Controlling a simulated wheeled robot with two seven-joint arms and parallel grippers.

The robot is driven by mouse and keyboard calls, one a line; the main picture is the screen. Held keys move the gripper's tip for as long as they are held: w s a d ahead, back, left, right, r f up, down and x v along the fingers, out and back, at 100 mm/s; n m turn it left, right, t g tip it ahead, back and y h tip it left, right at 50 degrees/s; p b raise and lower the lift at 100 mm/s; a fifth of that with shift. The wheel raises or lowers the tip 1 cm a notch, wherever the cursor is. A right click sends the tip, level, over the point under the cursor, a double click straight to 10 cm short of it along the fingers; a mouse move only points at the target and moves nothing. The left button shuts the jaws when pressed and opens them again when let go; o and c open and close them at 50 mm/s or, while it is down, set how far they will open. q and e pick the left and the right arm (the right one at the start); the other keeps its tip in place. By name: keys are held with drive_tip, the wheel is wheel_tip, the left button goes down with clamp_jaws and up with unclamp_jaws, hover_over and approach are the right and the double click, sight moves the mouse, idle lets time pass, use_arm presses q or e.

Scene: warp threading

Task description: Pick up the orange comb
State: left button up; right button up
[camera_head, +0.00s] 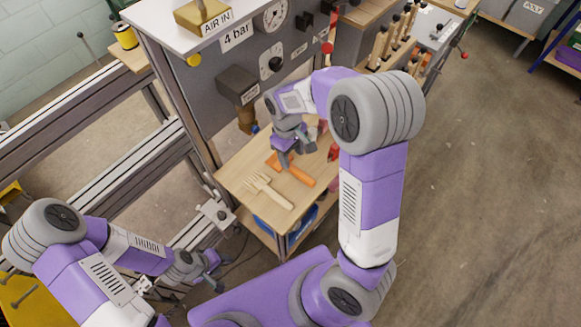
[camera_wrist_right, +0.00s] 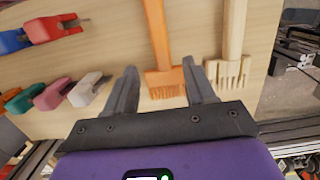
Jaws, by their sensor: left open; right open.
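The orange comb (camera_head: 300,178) lies on the wooden shelf top, partly hidden by my right gripper in the head view. In the right wrist view the orange comb (camera_wrist_right: 157,45) lies with its handle pointing away and its toothed head near the gap between my fingers. My right gripper (camera_head: 286,157) is over the comb's toothed end. In the wrist view its fingers (camera_wrist_right: 160,85) are apart with nothing gripped. Whether they are level with the comb is hard to tell. My left gripper (camera_head: 212,283) is open, empty and low at the left, away from the shelf.
A pale wooden comb (camera_head: 268,190) lies beside the orange one; it also shows in the wrist view (camera_wrist_right: 232,45). Several coloured clip-like tools, including a red and blue one (camera_wrist_right: 45,30), lie on the other side. The grey gauge panel (camera_head: 235,75) stands behind the shelf top (camera_head: 240,165).

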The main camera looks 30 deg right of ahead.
sight(294, 168)
drive_tip(key=f, duration=0.1)
drive_tip(key=f+b, duration=0.1)
drive_tip(key=f, duration=0.1)
drive_tip(key=s+f+b, duration=0.1)
drive_tip(key=f, duration=0.1)
drive_tip(key=shift+w, duration=0.1)
clamp_jaws()
